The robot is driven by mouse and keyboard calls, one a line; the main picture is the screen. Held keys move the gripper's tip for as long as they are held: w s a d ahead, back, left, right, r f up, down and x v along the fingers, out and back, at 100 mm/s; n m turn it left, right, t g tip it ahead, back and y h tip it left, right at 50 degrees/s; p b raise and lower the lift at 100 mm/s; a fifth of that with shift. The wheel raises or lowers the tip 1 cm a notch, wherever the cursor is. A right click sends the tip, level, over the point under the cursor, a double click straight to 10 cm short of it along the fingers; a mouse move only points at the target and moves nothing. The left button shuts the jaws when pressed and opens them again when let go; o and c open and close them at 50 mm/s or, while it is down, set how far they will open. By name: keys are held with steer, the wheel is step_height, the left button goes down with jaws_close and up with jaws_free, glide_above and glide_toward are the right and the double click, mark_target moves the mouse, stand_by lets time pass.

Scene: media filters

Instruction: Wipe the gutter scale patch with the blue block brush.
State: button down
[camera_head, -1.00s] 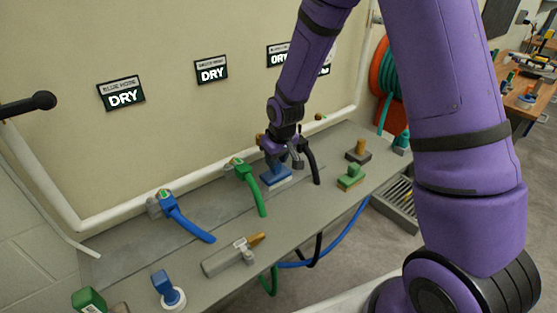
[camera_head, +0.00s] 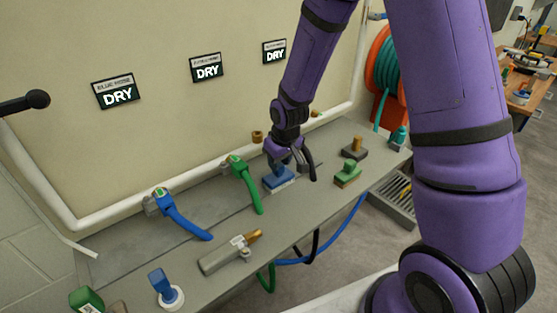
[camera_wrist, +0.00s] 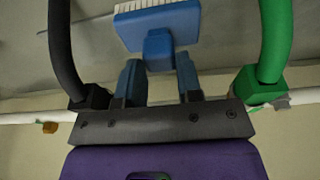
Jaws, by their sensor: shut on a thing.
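The blue block brush (camera_head: 279,178) has a blue body and a pale bristle edge. My gripper (camera_head: 286,162) is shut on its upper part, over the rear part of the grey bench in the head view. In the wrist view the brush (camera_wrist: 158,36) extends beyond my two blue fingers (camera_wrist: 160,72), its white bristles pointing away from the gripper. The brush is at or just above the bench top; I cannot tell if the bristles touch. I cannot make out the gutter scale patch; the brush and gripper hide part of the surface.
A green hose (camera_head: 248,185) hangs left of the brush, and a black hose (camera_head: 309,166) is close on its right. A green brush (camera_head: 348,175) and a dark block with a tan knob (camera_head: 354,150) stand farther right. A grey tool (camera_head: 230,254) lies in front.

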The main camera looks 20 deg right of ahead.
steer(key=shift+w+a+r, duration=0.1)
steer(key=shift+w+a, duration=0.1)
steer(key=shift+w, duration=0.5)
steer(key=shift+w+a, duration=0.25)
steer(key=shift+w, duration=0.5)
steer(key=shift+w+v, duration=0.2)
steer(key=shift+v, duration=0.75)
steer(key=shift+w+v, duration=0.2)
steer(key=shift+v, duration=0.75)
steer(key=shift+w+v, duration=0.25)
steer(key=shift+v, duration=0.65)
steer(key=shift+a+r, duration=0.15)
